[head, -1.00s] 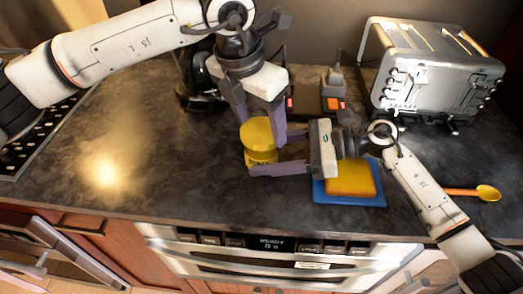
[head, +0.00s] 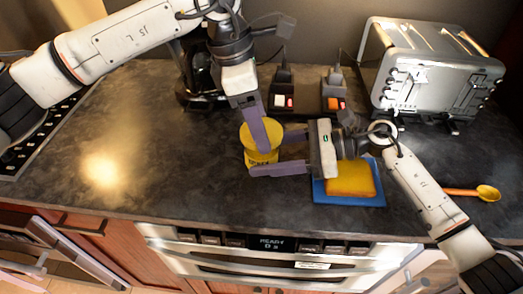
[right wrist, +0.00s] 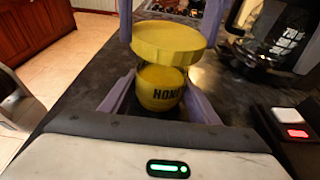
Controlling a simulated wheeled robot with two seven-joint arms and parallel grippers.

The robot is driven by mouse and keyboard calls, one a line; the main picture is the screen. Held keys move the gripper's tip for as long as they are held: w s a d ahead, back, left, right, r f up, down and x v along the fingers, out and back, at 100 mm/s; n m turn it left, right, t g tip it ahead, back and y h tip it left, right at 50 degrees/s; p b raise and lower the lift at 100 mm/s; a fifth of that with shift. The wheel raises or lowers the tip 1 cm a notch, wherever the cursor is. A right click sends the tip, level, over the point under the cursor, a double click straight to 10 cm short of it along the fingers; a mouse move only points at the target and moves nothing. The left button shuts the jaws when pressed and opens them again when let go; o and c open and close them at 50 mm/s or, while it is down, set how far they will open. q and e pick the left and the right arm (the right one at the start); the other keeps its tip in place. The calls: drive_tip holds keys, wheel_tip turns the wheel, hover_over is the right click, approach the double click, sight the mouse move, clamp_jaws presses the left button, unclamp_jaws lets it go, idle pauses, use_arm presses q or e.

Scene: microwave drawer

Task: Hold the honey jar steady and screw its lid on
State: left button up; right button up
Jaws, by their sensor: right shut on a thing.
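My left gripper (head: 264,145) comes down from above, one finger in front of the lid. In the right wrist view its fingers flank the lid closely; whether they press on it is unclear.
A blue board (head: 350,200) with a yellow-orange sponge (head: 349,178) lies under my right gripper's hand. A metal toaster (head: 430,75) stands at the back right, and an orange spoon (head: 487,193) lies at the right. Power sockets (head: 290,104) are behind the jar. The left counter is clear.

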use_arm(q)
drive_tip(key=m+g, duration=0.1)
drive_tip(key=m, duration=0.5)
drive_tip(key=m+g, duration=0.1)
drive_tip(key=m, duration=0.2)
drive_tip(key=shift+s+d+m+y, duration=0.1)
drive_tip(key=shift+s+m+y, duration=0.1)
drive_tip(key=shift+m+y, duration=0.1)
drive_tip(key=o, duration=1)
drive_tip(key=shift+w, duration=0.1)
